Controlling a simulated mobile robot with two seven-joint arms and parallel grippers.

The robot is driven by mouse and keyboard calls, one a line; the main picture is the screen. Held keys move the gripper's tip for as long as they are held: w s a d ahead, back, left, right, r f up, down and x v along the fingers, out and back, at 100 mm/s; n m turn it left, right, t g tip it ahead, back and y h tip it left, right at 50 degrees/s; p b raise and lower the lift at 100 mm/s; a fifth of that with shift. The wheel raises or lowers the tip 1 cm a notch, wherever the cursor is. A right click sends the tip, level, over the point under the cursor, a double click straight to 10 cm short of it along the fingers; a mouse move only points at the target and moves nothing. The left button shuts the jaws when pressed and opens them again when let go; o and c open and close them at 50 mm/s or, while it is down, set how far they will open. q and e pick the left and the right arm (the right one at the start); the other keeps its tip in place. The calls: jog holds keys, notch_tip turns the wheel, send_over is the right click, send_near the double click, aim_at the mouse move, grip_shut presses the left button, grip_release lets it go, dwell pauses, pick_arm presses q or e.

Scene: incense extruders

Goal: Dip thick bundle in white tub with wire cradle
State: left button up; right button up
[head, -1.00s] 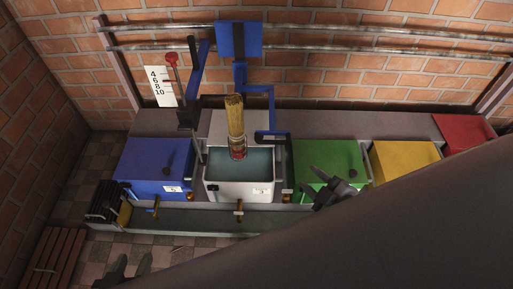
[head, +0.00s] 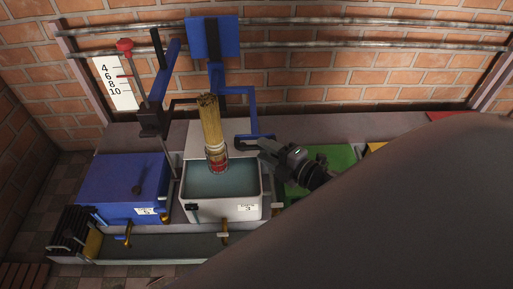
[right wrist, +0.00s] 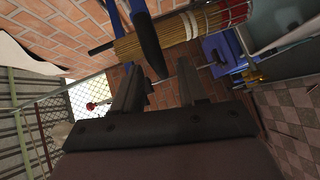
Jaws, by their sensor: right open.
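The thick tan bundle (head: 212,128) stands slightly tilted in a wire cradle (head: 217,162) with a red lower part, over the bluish liquid of the white tub (head: 243,209). The cradle's lower end is at or just above the liquid; I cannot tell which. A blue crank arm (head: 250,97) ends in a dark handle (right wrist: 149,45) beside the bundle. My right gripper (head: 264,150) is open and empty at this handle. In the right wrist view, the handle's end lies near the gap between the fingers (right wrist: 162,82). A dark tip at the head view's bottom edge may be my left gripper (head: 163,281).
A blue-lidded tub (head: 115,185) stands left of the white tub, with a red-knobbed lever (head: 130,70) behind it. A green-lidded tub (head: 335,158) is on the right, partly behind my arm. Metal rails (head: 290,22) run along the brick wall.

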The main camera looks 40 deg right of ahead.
aim_at(257, 147)
jog(key=shift+x, duration=1.7)
jog(key=shift+f+b, duration=0.1)
jog(key=shift+b, duration=0.2)
grip_shut()
